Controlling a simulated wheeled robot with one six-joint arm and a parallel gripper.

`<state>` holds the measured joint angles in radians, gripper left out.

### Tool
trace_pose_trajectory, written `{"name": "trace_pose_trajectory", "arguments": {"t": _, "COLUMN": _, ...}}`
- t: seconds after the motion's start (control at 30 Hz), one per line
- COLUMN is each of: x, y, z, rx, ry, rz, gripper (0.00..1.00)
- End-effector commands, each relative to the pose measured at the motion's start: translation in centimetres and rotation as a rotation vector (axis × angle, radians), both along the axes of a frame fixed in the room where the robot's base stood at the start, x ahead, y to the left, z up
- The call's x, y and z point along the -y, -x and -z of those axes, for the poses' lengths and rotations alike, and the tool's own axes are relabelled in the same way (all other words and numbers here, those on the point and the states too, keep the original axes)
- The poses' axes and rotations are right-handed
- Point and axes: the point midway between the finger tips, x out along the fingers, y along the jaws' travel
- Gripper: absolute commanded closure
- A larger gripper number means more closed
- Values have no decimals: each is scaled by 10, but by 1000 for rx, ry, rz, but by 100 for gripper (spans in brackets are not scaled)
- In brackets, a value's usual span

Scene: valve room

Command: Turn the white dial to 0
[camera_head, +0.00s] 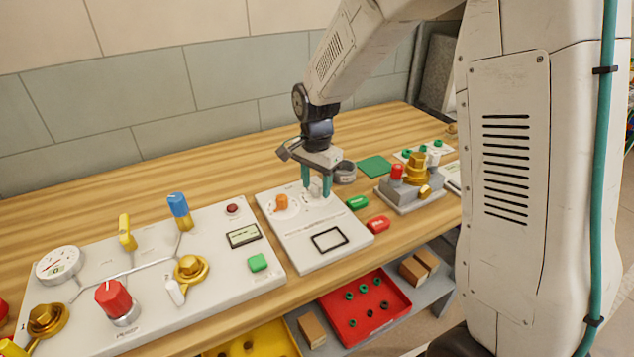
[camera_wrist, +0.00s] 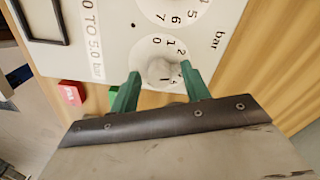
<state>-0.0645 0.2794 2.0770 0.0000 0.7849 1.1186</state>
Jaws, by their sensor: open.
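The white dial (camera_wrist: 161,71) sits on a round white scale on a white panel, with the numbers 0, 1 and 2 readable along its upper edge in the wrist view. I cannot tell surely which number it points to. My gripper (camera_wrist: 160,80) is open, its green fingers on either side of the dial. Whether they touch it is unclear. In the head view my gripper (camera_head: 316,184) points down over the right side of the white panel (camera_head: 292,243), and its fingers partly hide the dial there.
An orange knob (camera_head: 281,202) stands left of my gripper on the same panel, above a black-framed rectangle (camera_head: 329,239). Green (camera_head: 357,202) and red (camera_head: 378,224) blocks lie right of the panel. A larger panel with valves (camera_head: 150,275) is at left. A grey ring-shaped thing (camera_head: 345,172) stands close behind.

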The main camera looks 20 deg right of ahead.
Motion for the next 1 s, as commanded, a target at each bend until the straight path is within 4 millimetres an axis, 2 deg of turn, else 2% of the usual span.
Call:
{"name": "trace_pose_trajectory", "arguments": {"t": 0.2, "x": 0, "y": 0, "z": 0, "rx": 0, "ry": 0, "rz": 0, "gripper": 53}}
{"name": "trace_pose_trajectory", "arguments": {"t": 0.37, "x": 0, "y": 0, "z": 0, "rx": 0, "ry": 0, "rz": 0, "gripper": 98}}
{"name": "trace_pose_trajectory", "arguments": {"t": 0.77, "x": 0, "y": 0, "z": 0, "rx": 1, "ry": 0, "rz": -49, "gripper": 98}}
{"name": "trace_pose_trajectory", "arguments": {"t": 1.0, "x": 0, "y": 0, "z": 0, "rx": 1, "ry": 0, "rz": -200, "gripper": 98}}
